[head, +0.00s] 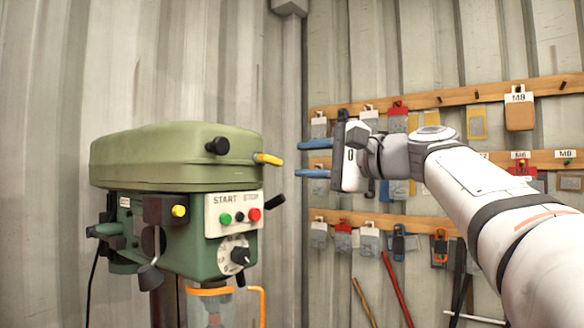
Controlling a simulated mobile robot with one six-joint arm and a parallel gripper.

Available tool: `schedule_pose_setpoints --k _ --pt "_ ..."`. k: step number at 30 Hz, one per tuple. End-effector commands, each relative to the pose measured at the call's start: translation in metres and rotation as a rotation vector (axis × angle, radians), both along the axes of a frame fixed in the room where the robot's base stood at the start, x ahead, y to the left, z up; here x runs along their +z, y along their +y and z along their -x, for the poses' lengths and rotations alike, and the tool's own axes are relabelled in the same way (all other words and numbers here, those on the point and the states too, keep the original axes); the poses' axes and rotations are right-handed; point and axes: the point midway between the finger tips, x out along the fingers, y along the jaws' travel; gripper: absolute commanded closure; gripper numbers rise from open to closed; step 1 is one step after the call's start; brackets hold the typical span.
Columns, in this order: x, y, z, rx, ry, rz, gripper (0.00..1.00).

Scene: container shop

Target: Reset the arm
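My white arm reaches in from the right edge of the head view. My gripper (314,159) points left, with its two blue fingers apart, one above the other. Nothing shows between the fingers. The gripper is in the air to the right of a green drill press (180,160), with a gap between the fingertips and the machine's yellow-tipped knob (268,159). The arm hides part of the wall racks behind it.
The drill press has a panel with START and STOP buttons (239,216) and a dial (236,255). Wooden rails (440,100) with hanging tags and tools line the corrugated wall behind my arm. Rods (397,288) lean at the lower right. Space above the arm looks clear.

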Motion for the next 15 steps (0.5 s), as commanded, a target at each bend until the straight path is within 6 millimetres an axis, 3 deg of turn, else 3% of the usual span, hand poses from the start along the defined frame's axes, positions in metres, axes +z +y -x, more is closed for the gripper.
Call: schedule_pose_setpoints --k 5,15 --pt "-0.0001 -0.0117 0.0089 -0.002 -0.001 0.000 0.65" --pt "0.0004 -0.0124 0.0098 0.000 0.000 0.000 0.65"
